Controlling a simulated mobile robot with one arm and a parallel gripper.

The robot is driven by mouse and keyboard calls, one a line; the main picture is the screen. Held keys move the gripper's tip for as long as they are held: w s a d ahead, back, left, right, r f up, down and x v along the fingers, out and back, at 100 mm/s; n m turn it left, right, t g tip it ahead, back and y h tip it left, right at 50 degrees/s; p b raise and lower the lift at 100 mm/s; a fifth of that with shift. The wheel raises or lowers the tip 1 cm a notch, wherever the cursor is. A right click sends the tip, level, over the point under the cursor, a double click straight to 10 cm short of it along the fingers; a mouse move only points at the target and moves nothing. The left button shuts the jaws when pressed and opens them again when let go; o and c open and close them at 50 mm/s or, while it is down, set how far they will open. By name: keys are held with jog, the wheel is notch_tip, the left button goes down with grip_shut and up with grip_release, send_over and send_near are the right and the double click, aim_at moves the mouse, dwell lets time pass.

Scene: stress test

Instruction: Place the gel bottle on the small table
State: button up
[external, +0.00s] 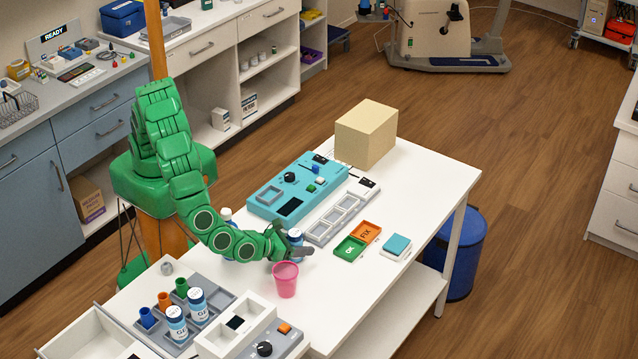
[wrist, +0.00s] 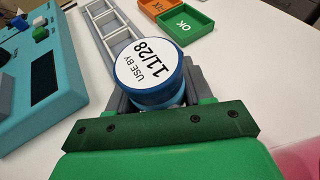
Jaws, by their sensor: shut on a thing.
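My gripper (external: 298,249) is shut on a gel bottle (external: 295,236) over the white table (external: 420,180). In the wrist view the bottle's blue-rimmed round top (wrist: 150,72) faces the camera, with a white label reading "USE BY 11/28", between the fingers. The bottle's lower part is hidden, so I cannot tell whether it touches the tabletop. Two more blue and white bottles marked "GE" (external: 176,326) (external: 197,306) stand in a grey tray at the front left. Another similar bottle (external: 226,215) is partly hidden behind my arm.
A pink cup (external: 285,280) stands close to my gripper. A teal device (external: 285,186), a grey compartment strip (external: 340,214), green "OK" (external: 350,249) and orange (external: 366,232) trays, and a cardboard box (external: 366,135) occupy the table. Bare tabletop lies at the right and front.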

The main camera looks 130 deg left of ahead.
jog(key=shift+f, duration=0.15)
jog(key=o, duration=1.1)
jog(key=shift+r, duration=0.2)
jog(key=v, duration=1.2)
